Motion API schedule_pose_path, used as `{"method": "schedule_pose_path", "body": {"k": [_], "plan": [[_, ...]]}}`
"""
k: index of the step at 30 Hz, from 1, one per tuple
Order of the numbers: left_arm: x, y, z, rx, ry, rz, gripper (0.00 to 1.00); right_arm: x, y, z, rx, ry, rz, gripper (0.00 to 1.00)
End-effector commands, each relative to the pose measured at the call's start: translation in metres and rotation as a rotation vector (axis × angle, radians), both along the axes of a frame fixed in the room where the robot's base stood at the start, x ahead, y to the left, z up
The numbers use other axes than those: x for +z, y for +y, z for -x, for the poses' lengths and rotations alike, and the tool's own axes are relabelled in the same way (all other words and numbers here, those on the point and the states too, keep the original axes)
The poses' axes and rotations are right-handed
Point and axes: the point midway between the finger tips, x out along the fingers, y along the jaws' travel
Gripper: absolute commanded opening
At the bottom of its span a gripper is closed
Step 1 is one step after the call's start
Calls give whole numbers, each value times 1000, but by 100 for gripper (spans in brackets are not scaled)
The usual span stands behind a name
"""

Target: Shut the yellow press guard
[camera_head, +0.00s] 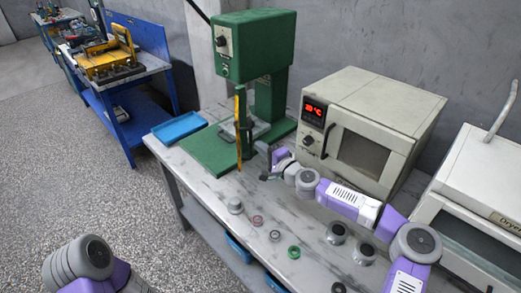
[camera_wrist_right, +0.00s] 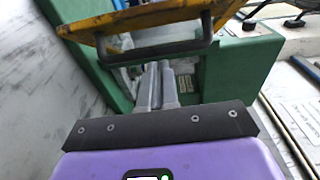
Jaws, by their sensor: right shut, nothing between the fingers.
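The green press (camera_head: 254,47) stands on the grey workbench. Its yellow guard (camera_head: 239,125) hangs below the press head and shows nearly edge-on as a narrow upright strip. In the right wrist view the guard (camera_wrist_right: 140,16) crosses the top, with a dark bar handle (camera_wrist_right: 140,51) on it. My right gripper (camera_head: 266,155) is just right of the guard. In the wrist view its fingers (camera_wrist_right: 161,82) are together and empty, pointing at the handle area; I cannot tell whether they touch it. My left arm shows at the lower left; its gripper is out of view.
A beige oven (camera_head: 370,125) with a red display stands right of the press, and a dryer (camera_head: 480,205) beyond it. A blue tray (camera_head: 179,128) lies left of the press. Small rings and round parts, including a green ring (camera_head: 294,252), lie on the bench front.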

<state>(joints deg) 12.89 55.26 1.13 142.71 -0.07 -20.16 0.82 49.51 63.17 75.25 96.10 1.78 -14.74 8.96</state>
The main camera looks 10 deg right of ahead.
Motion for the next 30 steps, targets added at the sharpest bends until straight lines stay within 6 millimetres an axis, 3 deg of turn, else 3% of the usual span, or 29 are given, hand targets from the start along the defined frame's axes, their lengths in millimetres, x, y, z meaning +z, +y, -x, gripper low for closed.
{"method": "schedule_pose_path", "body": {"k": [16, 30], "plan": [[-1, 0, 0, 0, 0, 0, 0, 0, 7, -1, -4, 1, 0, 0], [-3, 0, 0, 0, 0, 0, 0, 0, 27, -1, -66, 1, 2, 0]]}}
